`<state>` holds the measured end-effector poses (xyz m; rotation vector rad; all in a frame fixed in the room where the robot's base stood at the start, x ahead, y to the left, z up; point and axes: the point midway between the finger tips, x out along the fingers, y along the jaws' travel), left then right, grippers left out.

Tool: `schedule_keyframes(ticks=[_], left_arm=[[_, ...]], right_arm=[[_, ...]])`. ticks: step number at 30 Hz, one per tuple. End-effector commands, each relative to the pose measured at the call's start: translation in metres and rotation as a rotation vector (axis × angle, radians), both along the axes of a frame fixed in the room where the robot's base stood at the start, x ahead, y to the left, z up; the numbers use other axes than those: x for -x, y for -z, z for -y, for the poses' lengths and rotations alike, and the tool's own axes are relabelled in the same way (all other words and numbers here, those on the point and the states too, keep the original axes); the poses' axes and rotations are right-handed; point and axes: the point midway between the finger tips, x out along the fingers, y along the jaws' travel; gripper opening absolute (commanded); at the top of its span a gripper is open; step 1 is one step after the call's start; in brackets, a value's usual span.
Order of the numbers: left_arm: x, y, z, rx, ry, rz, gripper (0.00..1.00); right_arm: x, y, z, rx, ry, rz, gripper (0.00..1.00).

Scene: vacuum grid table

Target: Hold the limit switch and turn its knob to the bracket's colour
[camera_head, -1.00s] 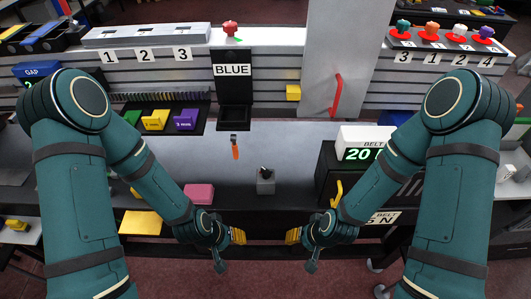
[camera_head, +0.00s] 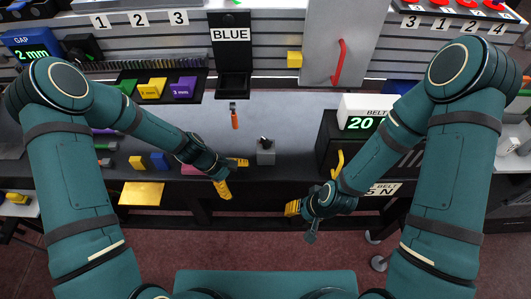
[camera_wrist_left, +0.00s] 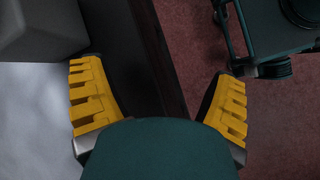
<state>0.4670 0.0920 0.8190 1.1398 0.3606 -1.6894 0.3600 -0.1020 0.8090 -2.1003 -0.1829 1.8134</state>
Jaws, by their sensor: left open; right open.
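A small grey block with a black knob-like top, which looks like the limit switch (camera_head: 265,157), stands near the table's front edge in the head view. A grey block (camera_wrist_left: 40,25) fills the upper left corner of the left wrist view. My left gripper (camera_head: 230,176) is open and empty, just left of the switch and apart from it; its yellow fingers also show spread in the left wrist view (camera_wrist_left: 160,104). My right gripper (camera_head: 297,208) is open and empty, in front of the table edge, below and right of the switch. I cannot tell which part is the bracket.
A BLUE sign (camera_head: 230,34) hangs above a black holder, with an orange-handled tool (camera_head: 234,117) below. A belt unit (camera_head: 365,112) stands right of the switch. Coloured blocks (camera_head: 151,88) sit on a shelf at left. The table around the switch is mostly clear.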

Motion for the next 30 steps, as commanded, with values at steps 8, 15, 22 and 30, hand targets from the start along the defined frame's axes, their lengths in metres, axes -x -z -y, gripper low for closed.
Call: schedule_keyframes(ticks=[8, 15, 22, 30], left_arm=[[-0.066, -0.040, 0.000, 0.287, -0.292, -0.265, 0.87], [-0.091, -0.065, -0.006, 0.420, -0.374, -0.370, 0.87], [-0.094, -0.065, 0.002, 0.442, -0.383, -0.388, 0.87], [-0.094, -0.047, 0.032, 0.441, -0.381, -0.387, 0.87]], right_arm=[[0.003, 0.011, -0.001, -0.002, -0.006, -0.007, 0.47], [0.005, 0.013, -0.001, -0.002, -0.008, -0.010, 0.47], [0.006, 0.018, -0.001, -0.003, -0.010, -0.013, 0.47], [0.010, 0.034, -0.002, -0.005, -0.018, -0.022, 0.47]])
